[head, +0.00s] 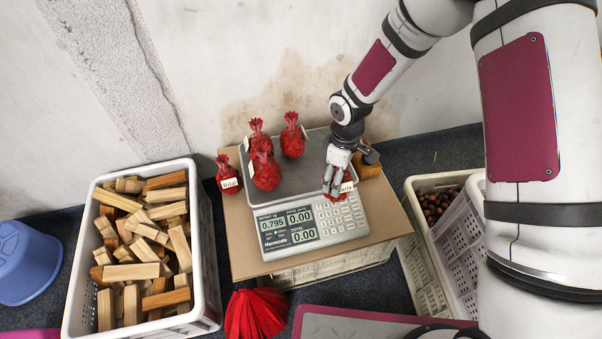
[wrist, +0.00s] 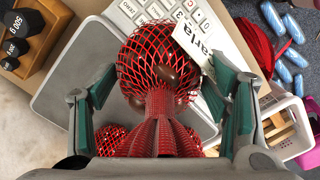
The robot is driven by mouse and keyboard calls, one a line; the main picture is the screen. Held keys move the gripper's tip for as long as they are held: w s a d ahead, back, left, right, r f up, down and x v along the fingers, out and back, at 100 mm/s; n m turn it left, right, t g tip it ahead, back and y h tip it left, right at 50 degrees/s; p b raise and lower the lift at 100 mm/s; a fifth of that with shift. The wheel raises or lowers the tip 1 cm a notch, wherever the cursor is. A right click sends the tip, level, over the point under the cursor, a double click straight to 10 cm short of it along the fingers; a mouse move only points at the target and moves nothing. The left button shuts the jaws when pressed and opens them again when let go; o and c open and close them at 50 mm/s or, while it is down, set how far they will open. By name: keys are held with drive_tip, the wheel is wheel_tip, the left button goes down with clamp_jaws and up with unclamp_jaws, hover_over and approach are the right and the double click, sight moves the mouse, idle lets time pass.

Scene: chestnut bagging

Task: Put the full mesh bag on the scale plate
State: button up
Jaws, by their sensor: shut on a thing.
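My gripper (head: 338,182) is shut on the neck of a red mesh bag (wrist: 158,75) full of chestnuts with a white name tag. In the head view the held bag (head: 342,190) is mostly hidden by the fingers, over the scale's right side by the keypad. In the wrist view it hangs between the two fingers, across the plate's edge. I cannot tell whether it touches the scale. The grey scale plate (head: 312,180) holds three other red mesh bags (head: 266,172). The scale's display (head: 287,225) reads 0.795.
Another tagged bag (head: 228,176) stands left of the scale on the cardboard top (head: 240,240). A block with weights (head: 368,165) stands at the right. A crate of wood (head: 205,265) is left, a chestnut crate (head: 412,195) right. Red netting (head: 255,315) lies in front. The plate's right part looks clear.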

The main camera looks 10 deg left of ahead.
drive_tip(key=s+a+r+p, duration=0.2)
drive_tip(key=s+a+r, duration=0.1)
drive_tip(key=s+a, duration=0.4)
drive_tip(key=shift+w+a+f+b, duration=0.7)
drive_tip(key=shift+w+f, duration=0.2)
drive_tip(key=shift+w, duration=1.4)
drive_tip(key=shift+w+a+f+b, duration=0.7)
drive_tip(key=shift+w+f, duration=0.25)
drive_tip(key=shift+w, duration=1.3)
drive_tip(key=shift+w+a+f+b, duration=0.6)
drive_tip(key=shift+w+f+b, duration=0.25)
drive_tip(key=shift+w, duration=1.45)
drive_tip(key=shift+f, duration=0.1)
drive_tip(key=shift+f, duration=0.1)
drive_tip(key=o, duration=1.4)
drive_tip(key=shift+o, duration=0.2)
wheel_tip(320, 180, up, 12)
drive_tip(key=p, duration=0.3)
